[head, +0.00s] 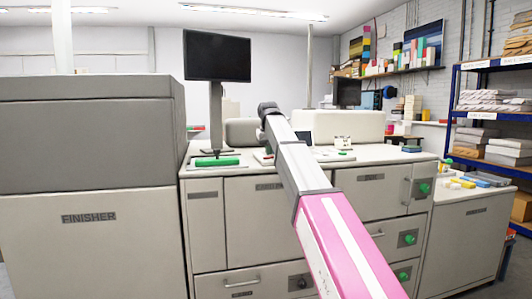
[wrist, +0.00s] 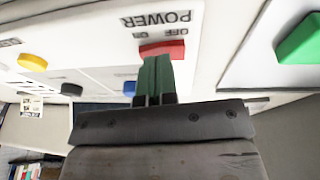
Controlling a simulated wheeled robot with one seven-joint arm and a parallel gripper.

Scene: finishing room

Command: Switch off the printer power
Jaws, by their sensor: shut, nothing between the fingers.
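The printer (head: 240,205) is a pale grey cabinet in the middle of the head view. Its power switch (wrist: 163,48) is red and sits beside the words POWER, OFF and ON, which appear upside down in the wrist view. My gripper (wrist: 156,62) has green fingers, closed together and empty. The fingertips overlap the lower edge of the red switch in the wrist view; I cannot tell whether they touch it. In the head view my arm reaches over the printer top, and the fingers and switch are hidden.
A yellow button (wrist: 33,62), a blue button (wrist: 130,88) and a black knob (wrist: 71,89) sit near the switch. A green block (wrist: 300,38) is at the right. A monitor (head: 217,57) stands on the printer, left of my arm. The finisher (head: 85,150) stands at the left.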

